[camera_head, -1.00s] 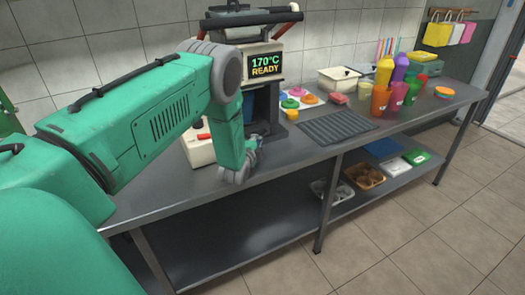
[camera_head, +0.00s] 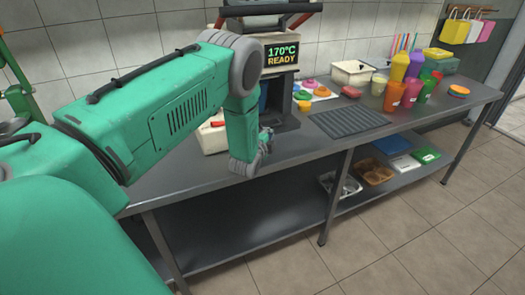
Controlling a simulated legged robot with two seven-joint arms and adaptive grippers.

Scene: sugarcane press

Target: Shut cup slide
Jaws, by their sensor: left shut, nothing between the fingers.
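The sealing machine (camera_head: 303,55) stands at the back of the steel table, with a lit display (camera_head: 283,53) reading 170°C READY. A strip of blue (camera_head: 263,97) shows inside its lower front, beside my forearm. My left arm crosses in front of the machine and hides most of its lower left. My left gripper (camera_head: 266,138) is small in view, low at the machine's front, just above the tabletop. It looks shut and holds nothing that I can see. The cup slide cannot be made out clearly behind my arm. My right gripper is out of view.
A white box (camera_head: 209,138) stands left of my forearm. Several coloured cups (camera_head: 393,96) stand farther right. The table front (camera_head: 290,146) right of my gripper is clear.

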